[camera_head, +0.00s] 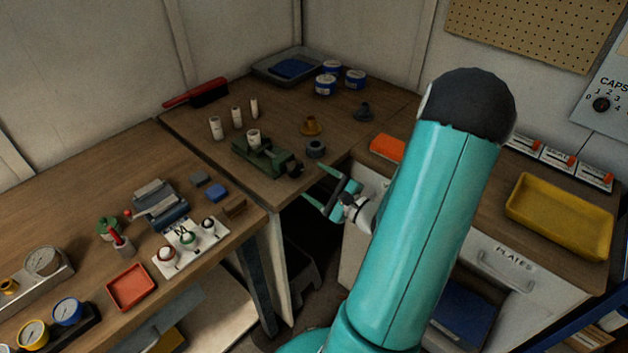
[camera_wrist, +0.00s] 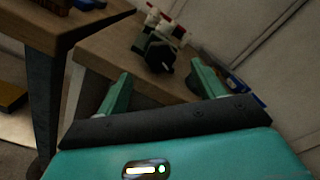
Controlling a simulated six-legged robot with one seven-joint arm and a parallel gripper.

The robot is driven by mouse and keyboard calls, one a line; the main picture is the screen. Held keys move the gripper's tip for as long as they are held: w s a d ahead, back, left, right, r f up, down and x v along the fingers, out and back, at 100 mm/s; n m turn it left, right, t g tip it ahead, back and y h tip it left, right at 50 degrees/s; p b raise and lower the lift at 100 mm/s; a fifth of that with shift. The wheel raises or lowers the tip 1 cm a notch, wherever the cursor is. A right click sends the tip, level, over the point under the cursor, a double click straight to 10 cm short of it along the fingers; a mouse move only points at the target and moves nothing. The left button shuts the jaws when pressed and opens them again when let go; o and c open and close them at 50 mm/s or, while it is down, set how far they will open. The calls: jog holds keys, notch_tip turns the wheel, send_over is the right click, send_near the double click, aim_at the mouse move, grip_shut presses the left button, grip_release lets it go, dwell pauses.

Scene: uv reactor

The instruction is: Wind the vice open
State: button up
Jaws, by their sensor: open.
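The vice (camera_head: 262,157) is a low green body on the corner bench, with a white cylinder (camera_head: 254,137) standing at it. Its dark round handle (camera_head: 295,169) is at the end toward my gripper. My gripper (camera_head: 318,184) is open and empty, just off the bench edge, with its fingers pointing toward the handle. In the wrist view the dark, faceted handle (camera_wrist: 160,57) appears between and beyond the two green fingertips (camera_wrist: 160,70), apparently apart from them. The vice body is mostly hidden behind the handle there, and the jaw gap cannot be made out.
A dark ring (camera_head: 316,148) and a brass-coloured part (camera_head: 311,125) stand near the vice. Several white cylinders (camera_head: 237,116) stand behind it. A drawer cabinet with an orange item (camera_head: 387,147) is to the right. The floor gap below my gripper is dark.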

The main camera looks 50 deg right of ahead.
jog(key=s, duration=0.7)
dwell(0.6)
jog(key=shift+r, duration=0.1)
jog(key=shift+s+d, duration=0.1)
jog(key=shift+s, duration=0.05)
jog(key=s, duration=1.3)
jog(key=shift+s+d, duration=0.25)
jog(key=shift+s, duration=0.05)
jog(key=shift+w, duration=0.1)
